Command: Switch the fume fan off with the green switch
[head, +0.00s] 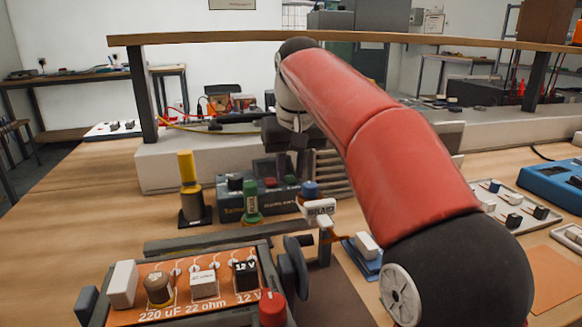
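A dark teal box (283,203) with printed lettering stands on the bench at centre. Small knobs or buttons on top include a dark one, a red one (270,182) and a green one (291,180), which may be the green switch. A larger green upright piece (251,198) stands at the box's front; I cannot tell whether it belongs to it. Slatted grilles (330,172) to the right may be the fume fan, partly hidden by my red arm. My gripper (285,158) points down above the back of the box, apparently empty; its fingertips are small and unclear.
An orange circuit board (190,292) in a dark frame and a reel (293,268) fill the front. A yellow-handled tool stand (194,195) is left of the box. A raised shelf (210,37) spans behind. Bare bench lies at left.

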